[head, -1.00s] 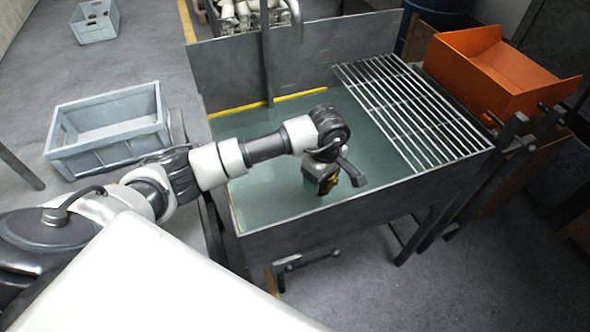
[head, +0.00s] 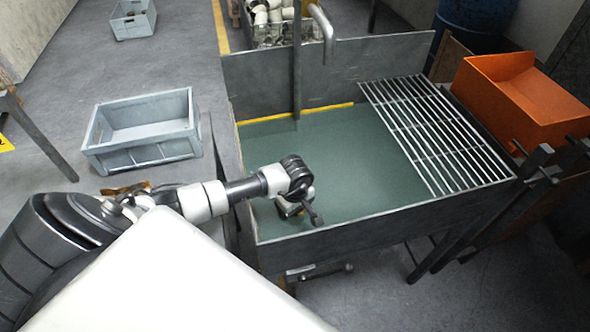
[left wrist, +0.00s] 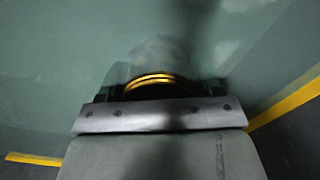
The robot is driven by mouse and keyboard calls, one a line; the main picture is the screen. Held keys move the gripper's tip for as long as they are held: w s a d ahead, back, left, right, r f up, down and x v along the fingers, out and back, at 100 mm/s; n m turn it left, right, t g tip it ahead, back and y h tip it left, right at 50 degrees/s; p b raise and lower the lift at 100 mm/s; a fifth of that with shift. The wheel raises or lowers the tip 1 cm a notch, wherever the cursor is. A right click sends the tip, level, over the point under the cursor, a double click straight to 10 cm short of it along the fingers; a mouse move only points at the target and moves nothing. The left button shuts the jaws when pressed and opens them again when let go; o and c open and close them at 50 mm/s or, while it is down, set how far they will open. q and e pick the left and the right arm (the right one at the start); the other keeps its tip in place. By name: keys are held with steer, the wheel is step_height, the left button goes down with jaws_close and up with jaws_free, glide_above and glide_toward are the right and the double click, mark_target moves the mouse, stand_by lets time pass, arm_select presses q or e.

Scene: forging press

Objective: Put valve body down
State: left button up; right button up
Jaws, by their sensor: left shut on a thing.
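My left gripper (head: 289,208) is over the near left part of the green-floored basin (head: 375,150), close to its front wall. It points down and is shut on the valve body. In the left wrist view, brass-coloured rings of the valve body (left wrist: 150,80) show just beyond the grey finger bar; the rest is blurred or hidden. In the head view I cannot make out the valve body at the gripper. I cannot tell whether it touches the basin floor. My right gripper is not in view.
A metal grate (head: 436,130) covers the basin's right side. A pipe with a bent spout (head: 297,70) stands at the back. An orange bin (head: 520,95) is to the right. A grey crate (head: 145,155) is left of the basin. The middle of the basin floor is clear.

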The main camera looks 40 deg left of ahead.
arm_select(q)
steer(key=shift+w+f, duration=0.1)
steer(key=shift+f, duration=0.4)
steer(key=o, duration=1.2)
steer(key=shift+f, duration=0.1)
